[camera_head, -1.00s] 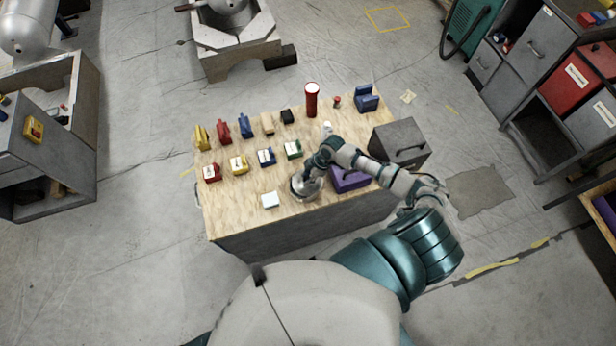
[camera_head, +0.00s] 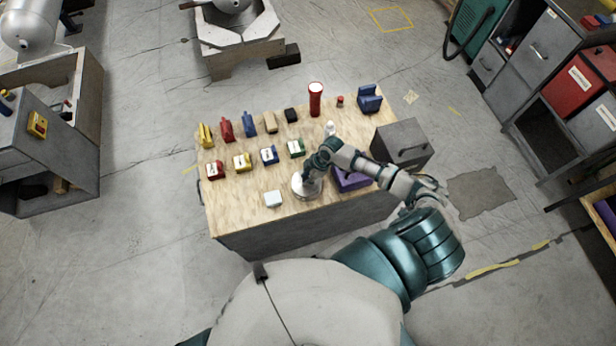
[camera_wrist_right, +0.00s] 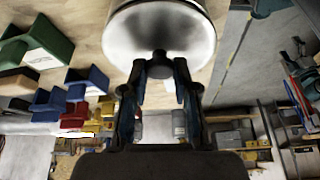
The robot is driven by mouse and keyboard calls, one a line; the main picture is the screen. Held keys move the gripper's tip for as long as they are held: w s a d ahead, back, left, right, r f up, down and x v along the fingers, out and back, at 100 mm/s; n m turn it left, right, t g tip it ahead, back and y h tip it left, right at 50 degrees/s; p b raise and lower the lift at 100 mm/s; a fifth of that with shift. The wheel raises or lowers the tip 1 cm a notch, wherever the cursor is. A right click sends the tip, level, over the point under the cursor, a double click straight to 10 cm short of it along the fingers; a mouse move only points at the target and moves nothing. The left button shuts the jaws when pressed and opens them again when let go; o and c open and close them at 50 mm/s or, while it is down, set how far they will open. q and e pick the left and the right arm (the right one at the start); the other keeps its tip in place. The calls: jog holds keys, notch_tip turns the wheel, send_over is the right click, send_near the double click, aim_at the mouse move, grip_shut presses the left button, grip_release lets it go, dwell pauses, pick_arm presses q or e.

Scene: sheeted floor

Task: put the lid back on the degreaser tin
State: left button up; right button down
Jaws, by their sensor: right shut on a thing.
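A round silver metal lid (camera_wrist_right: 160,30) with a dark knob (camera_wrist_right: 160,66) fills the top middle of the right wrist view. My right gripper (camera_wrist_right: 160,80) is shut on that knob. In the head view my right gripper (camera_head: 312,172) reaches down over the front of the wooden bench, with the silver round (camera_head: 301,191) directly under it. I see no separate degreaser tin; whether it is beneath the lid, and whether the two touch, I cannot tell. My left gripper is not in view.
Several coloured blocks, a red cylinder (camera_head: 315,100) and a white bottle (camera_head: 330,128) stand behind. A grey box (camera_head: 401,140) is at the right end.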

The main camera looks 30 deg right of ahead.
jog(key=shift+a, duration=0.2)
jog(key=shift+d, duration=0.1)
jog(key=shift+d, duration=0.3)
dwell(0.3)
jog(key=shift+c, duration=1.6)
grip_release()
jog(key=shift+a, duration=0.1)
notch_tip(320, 180, up, 5)
jog(key=p, duration=0.4)
jog(key=shift+p, duration=0.4)
jog(key=shift+r, duration=0.95)
